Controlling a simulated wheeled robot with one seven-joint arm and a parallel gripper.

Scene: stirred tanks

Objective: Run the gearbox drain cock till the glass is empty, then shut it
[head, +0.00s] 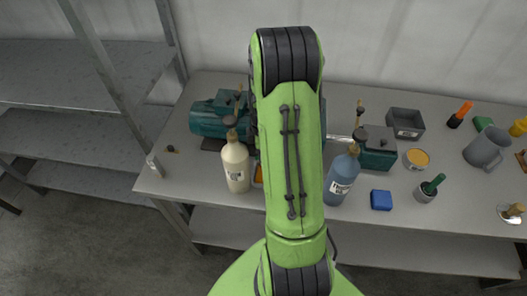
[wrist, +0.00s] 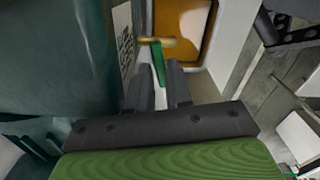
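In the wrist view a small brass drain cock (wrist: 154,41) with a green lever (wrist: 159,64) shows just ahead of my gripper (wrist: 163,76). The two dark fingers are apart. The lever's near end lies between the fingertips, with a gap showing beside it. A teal housing (wrist: 55,60) with a white label fills the left of this view. In the head view my arm hides the cock and my gripper. A teal machine body (head: 208,118) shows left of my arm. I cannot make out the glass or its level.
An orange surface in a pale rim (wrist: 182,25) lies behind the cock. A cream bottle (head: 236,168) and a blue bottle (head: 341,180) stand either side of my arm. A blue block (head: 381,200), grey bin (head: 405,122) and grey jug (head: 484,150) are to the right.

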